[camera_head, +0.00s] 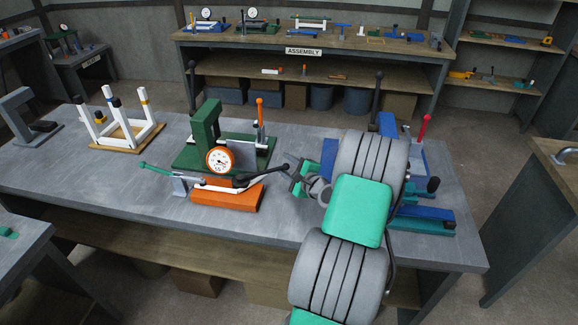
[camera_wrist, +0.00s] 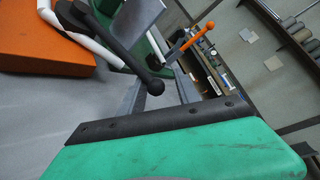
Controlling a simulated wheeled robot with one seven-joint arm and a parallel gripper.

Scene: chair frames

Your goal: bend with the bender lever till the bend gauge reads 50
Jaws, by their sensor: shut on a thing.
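The bender stands mid-table in the head view, with an orange base (camera_head: 228,198), a white bar and a round gauge (camera_head: 219,160) with an orange rim. The gauge's reading is too small to tell. A black lever (camera_head: 262,179) slants up to the right from the base, towards my gripper (camera_head: 301,178). In the wrist view, the lever's black ball end (camera_wrist: 155,86) shows close to my green, dark-edged finger, with the orange base (camera_wrist: 35,45) at upper left.
Behind the bender stands a green press (camera_head: 205,128) with an orange-tipped upright lever (camera_head: 259,112). A green-handled lever (camera_head: 157,170) reaches left. A white-legged chair frame (camera_head: 124,122) stands further left. Blue fixtures (camera_head: 425,213) stand at right, partly behind my arm. The front left tabletop is clear.

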